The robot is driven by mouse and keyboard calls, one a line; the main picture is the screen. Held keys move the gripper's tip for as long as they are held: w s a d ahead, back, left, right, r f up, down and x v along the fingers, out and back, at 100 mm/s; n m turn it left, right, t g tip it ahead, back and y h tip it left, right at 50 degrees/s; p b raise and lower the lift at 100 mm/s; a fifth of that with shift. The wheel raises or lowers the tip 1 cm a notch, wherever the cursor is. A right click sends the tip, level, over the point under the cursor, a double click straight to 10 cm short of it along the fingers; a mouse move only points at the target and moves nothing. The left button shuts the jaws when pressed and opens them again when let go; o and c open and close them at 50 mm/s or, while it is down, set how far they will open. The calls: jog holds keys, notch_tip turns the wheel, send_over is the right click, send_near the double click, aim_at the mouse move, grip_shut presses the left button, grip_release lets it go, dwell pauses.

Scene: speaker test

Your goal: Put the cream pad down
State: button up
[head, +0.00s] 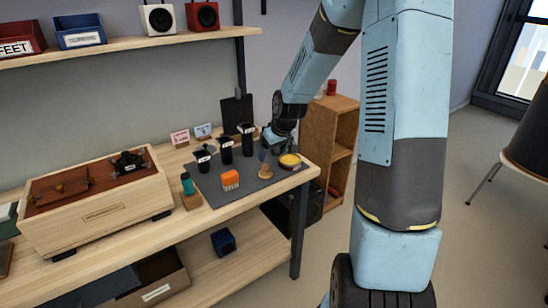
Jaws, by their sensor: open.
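A small round cream-topped piece with a yellow rim (289,161), which may be the cream pad, is at the right end of the grey mat (254,190) on the wooden bench. I cannot tell whether the pad is the whole piece or lies in a yellow dish. My gripper (273,151) is open, low over the back right of the mat, just left of and behind this piece. I see nothing clearly held between the fingers. The fingertips are small and partly dark, so any contact with the mat is unclear.
On the mat stand an orange block (230,180), a tan knob-like piece (266,172) and black labelled canisters (225,151). A teal-topped piece (188,184) stands left of the mat. A wooden case (95,205) fills the bench's left. A wooden shelf unit (335,140) stands behind right.

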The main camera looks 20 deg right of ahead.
jog(key=s+a+r+m+h, duration=0.2)
jog(key=s+r, duration=1.4)
jog(key=r, duration=0.1)
jog(key=s+d+r, duration=0.1)
jog(key=s+r, duration=0.2)
jog(key=s, duration=0.5)
jog(key=s+d+r+m+t, duration=0.1)
jog(key=s+r, duration=0.2)
jog(key=s, duration=0.5)
jog(key=shift+s+r+m+y, duration=0.2)
jog(key=shift+s+m+y, duration=0.1)
jog(key=shift+s, duration=0.2)
jog(key=shift+c, duration=0.4)
